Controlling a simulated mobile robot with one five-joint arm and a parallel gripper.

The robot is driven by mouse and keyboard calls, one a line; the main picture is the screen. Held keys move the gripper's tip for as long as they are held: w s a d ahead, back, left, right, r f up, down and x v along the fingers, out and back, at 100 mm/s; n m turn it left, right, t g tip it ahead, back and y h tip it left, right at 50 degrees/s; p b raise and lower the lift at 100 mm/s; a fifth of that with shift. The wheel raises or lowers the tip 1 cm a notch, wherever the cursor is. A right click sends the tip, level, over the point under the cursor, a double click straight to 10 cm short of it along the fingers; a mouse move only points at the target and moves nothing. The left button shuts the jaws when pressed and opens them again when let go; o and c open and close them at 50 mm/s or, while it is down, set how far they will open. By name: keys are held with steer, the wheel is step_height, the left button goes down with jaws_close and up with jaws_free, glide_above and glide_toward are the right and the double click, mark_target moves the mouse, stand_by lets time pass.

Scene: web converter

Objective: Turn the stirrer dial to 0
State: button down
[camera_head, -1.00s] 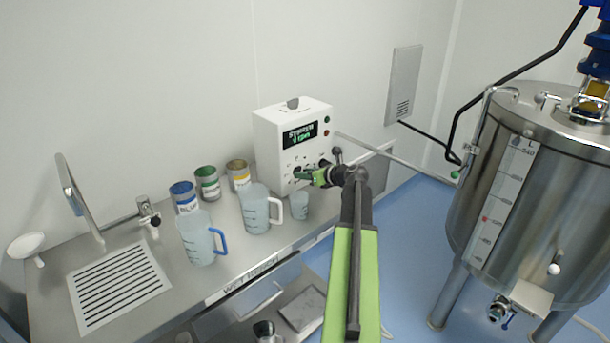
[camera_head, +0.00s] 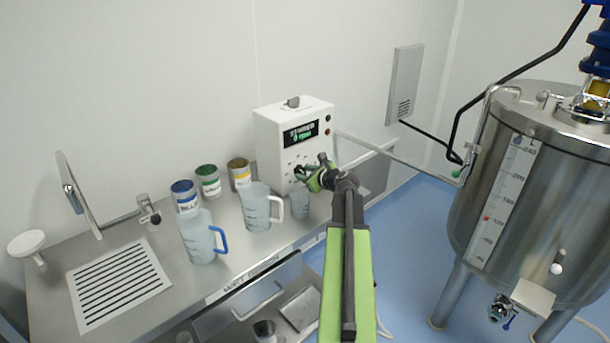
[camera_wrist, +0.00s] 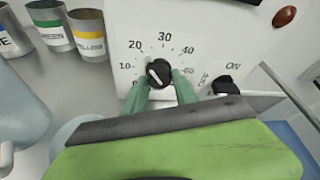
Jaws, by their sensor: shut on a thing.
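The stirrer dial is a round black knob (camera_wrist: 159,73) with a white line, in the middle of the wrist view. Numbers from 10 to 40 show clearly around it; a 0 shows at its lower left. The white line is slanted, and I cannot tell exactly which number it marks. My gripper (camera_wrist: 160,80) has its green fingers on either side of the knob, shut on it. In the head view my gripper (camera_head: 313,180) is at the front of the white control box (camera_head: 275,140). Its green display (camera_head: 301,134) seems to read 0.
A black switch (camera_wrist: 225,86) marked ON is right of the dial, with a red button (camera_wrist: 284,16) above. Tins (camera_head: 208,181) and jugs (camera_head: 202,240) stand left of the box on the steel bench. A steel tank (camera_head: 540,190) stands at the right.

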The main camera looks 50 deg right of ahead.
steer(key=shift+n, duration=0.3)
steer(key=c, duration=1)
jaws_free()
steer(key=shift+s, duration=0.1)
